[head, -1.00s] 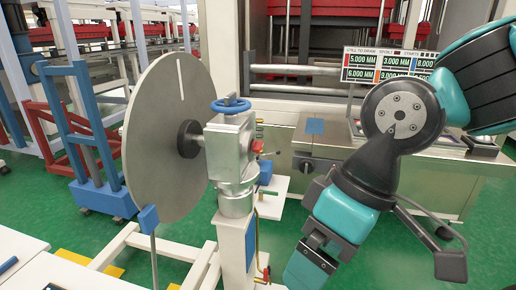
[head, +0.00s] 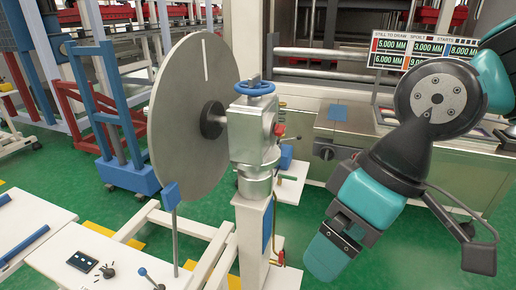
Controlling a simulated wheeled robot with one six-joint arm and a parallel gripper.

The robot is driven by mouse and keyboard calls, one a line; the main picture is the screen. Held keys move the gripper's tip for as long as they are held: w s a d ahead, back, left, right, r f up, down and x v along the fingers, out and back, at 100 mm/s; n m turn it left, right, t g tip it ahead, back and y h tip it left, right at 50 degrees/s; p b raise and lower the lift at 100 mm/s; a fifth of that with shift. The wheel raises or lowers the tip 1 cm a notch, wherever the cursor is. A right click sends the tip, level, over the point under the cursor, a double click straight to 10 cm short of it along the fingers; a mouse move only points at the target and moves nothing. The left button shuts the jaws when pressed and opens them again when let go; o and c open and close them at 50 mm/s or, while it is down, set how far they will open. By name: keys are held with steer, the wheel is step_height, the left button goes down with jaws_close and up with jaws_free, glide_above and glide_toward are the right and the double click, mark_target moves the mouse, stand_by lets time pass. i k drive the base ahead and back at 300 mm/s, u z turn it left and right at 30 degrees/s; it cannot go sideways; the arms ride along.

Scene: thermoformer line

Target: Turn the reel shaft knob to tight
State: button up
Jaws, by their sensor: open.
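The grey reel disc (head: 190,120) stands upright with a dark hub (head: 213,120) on its shaft, beside a grey metal housing (head: 248,138) on a white post. A blue handwheel (head: 254,87) sits on top of the housing and a red knob (head: 279,129) is on its right side. I cannot tell which of these is the reel shaft knob, nor read its setting. My teal and black arm hangs to the right of the housing, apart from it.
A white table (head: 60,262) at the lower left carries a dark panel (head: 82,261), a small black knob (head: 107,271) and a lever. A blue trolley frame (head: 128,175) stands behind the reel. A metal cabinet (head: 400,165) and a display (head: 425,50) are behind my arm.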

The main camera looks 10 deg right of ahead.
mark_target(279, 130)
steer(key=k, duration=0.35)
steer(key=z, duration=0.75)
steer(key=i, duration=0.7)
steer(key=z, duration=0.1)
